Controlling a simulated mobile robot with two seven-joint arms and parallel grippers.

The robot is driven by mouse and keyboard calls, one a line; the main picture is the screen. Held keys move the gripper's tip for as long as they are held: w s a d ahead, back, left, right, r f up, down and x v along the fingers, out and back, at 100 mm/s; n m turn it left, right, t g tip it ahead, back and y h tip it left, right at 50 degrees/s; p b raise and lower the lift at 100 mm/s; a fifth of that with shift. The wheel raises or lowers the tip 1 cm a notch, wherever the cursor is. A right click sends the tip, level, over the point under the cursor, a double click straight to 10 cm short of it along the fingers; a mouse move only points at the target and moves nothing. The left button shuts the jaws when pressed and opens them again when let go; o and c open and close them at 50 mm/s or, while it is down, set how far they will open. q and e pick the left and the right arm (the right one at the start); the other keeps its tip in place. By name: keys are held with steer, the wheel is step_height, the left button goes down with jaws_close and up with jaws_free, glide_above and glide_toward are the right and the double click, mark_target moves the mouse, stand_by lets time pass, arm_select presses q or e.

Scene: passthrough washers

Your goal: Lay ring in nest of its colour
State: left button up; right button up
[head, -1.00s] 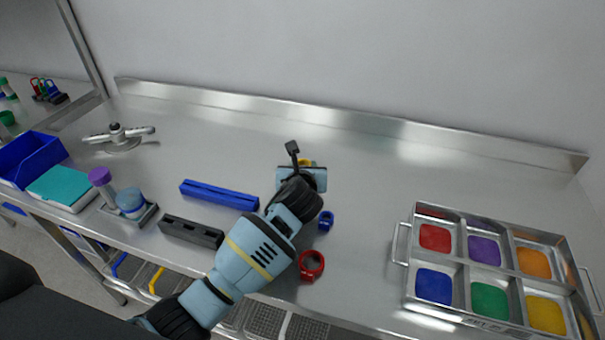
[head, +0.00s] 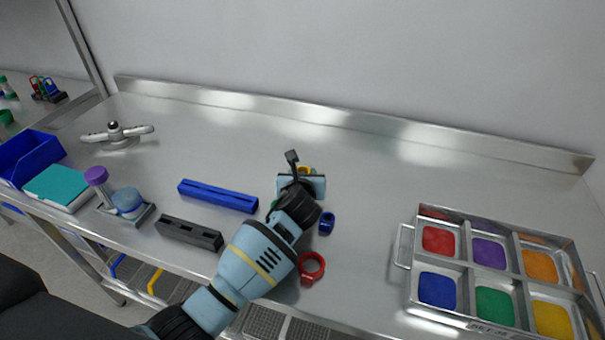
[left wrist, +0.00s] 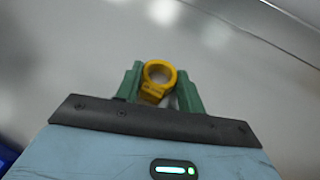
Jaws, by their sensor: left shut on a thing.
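My left gripper (left wrist: 160,92) is shut on a yellow ring (left wrist: 157,79), held between its green fingers. In the head view the yellow ring (head: 305,169) shows only partly behind my gripper (head: 302,180). A red ring (head: 312,268) and a smaller blue ring (head: 326,223) lie on the bench, right of my left arm. The metal tray (head: 404,245) at the right has coloured nests: red (head: 438,240), purple (head: 488,252), orange (head: 540,266), blue (head: 437,290), green (head: 494,306) and yellow (head: 552,319). The nests look empty. My right gripper is not in view.
Left of my arm are a blue slotted bar (head: 218,196) and a dark slotted block (head: 189,233). Farther left are a rack with purple-capped tube (head: 96,178), a teal box (head: 60,187) and a blue bin (head: 30,158). The bench between gripper and tray is mostly clear.

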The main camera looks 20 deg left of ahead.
arm_select(q)
steer(key=o, duration=0.9)
steer(key=shift+f, duration=0.1)
steer(key=shift+o, duration=0.2)
